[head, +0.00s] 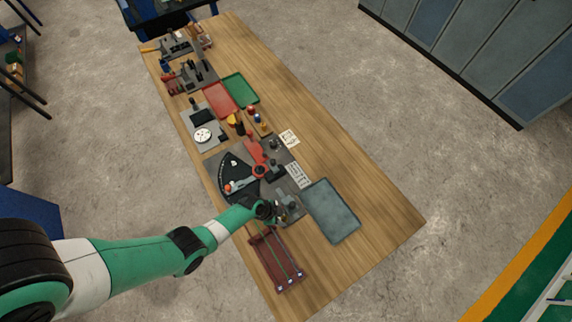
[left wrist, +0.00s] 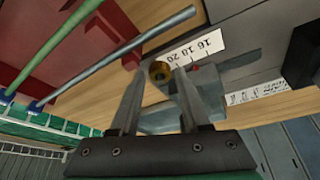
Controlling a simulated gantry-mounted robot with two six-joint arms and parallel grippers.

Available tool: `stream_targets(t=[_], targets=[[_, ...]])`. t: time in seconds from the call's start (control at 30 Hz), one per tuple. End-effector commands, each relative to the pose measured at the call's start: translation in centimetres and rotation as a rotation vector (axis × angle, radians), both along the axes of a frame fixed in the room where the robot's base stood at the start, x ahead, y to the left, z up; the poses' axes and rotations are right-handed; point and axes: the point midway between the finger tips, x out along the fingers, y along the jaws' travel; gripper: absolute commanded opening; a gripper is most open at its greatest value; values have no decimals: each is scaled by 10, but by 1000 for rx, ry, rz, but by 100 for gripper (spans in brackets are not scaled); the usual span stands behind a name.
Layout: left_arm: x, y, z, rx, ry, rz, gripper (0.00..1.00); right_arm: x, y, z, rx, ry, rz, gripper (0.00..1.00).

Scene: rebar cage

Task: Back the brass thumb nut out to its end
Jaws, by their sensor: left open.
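The brass thumb nut (left wrist: 160,71) shows in the left wrist view as a small round brass piece beside a white scale strip (left wrist: 196,48) marked 16, 18, 20. My left gripper (left wrist: 158,75) is open, with its two fingers pointing toward the nut. The nut appears between the fingertips and just beyond them; I cannot tell whether they touch it. In the head view my left gripper (head: 272,212) is over the grey fixture plate near the front of the bench, and the nut is too small to make out. My right gripper is not in view.
A dark red rack (head: 268,262) with long rods lies close by, and its rods (left wrist: 120,52) pass left of my fingers. A grey-blue tray (head: 331,211) is to the right. A black quadrant dial (head: 237,170) and red lever stand behind. The bench's right front is clear.

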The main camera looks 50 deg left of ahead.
Motion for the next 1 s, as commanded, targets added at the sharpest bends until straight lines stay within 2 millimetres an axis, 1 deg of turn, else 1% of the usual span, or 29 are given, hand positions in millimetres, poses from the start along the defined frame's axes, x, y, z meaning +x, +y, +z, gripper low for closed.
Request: stream_targets(t=[0.03,0.3,0.37,0.4,0.57,0.6,0.87,1.0], targets=[[0,0,-5,0,0,1,46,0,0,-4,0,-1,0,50],[0,0,-3,0,0,1,46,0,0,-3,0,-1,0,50],[0,0,-3,0,1,1,37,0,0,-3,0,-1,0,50],[0,0,-3,0,1,1,30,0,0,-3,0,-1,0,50],[0,0,-3,0,1,1,1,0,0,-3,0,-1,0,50],[0,0,-3,0,1,1,0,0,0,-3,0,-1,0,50],[0,0,-3,0,1,9,0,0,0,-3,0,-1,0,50],[-1,-1,-3,1,2,39,0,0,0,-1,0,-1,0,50]])
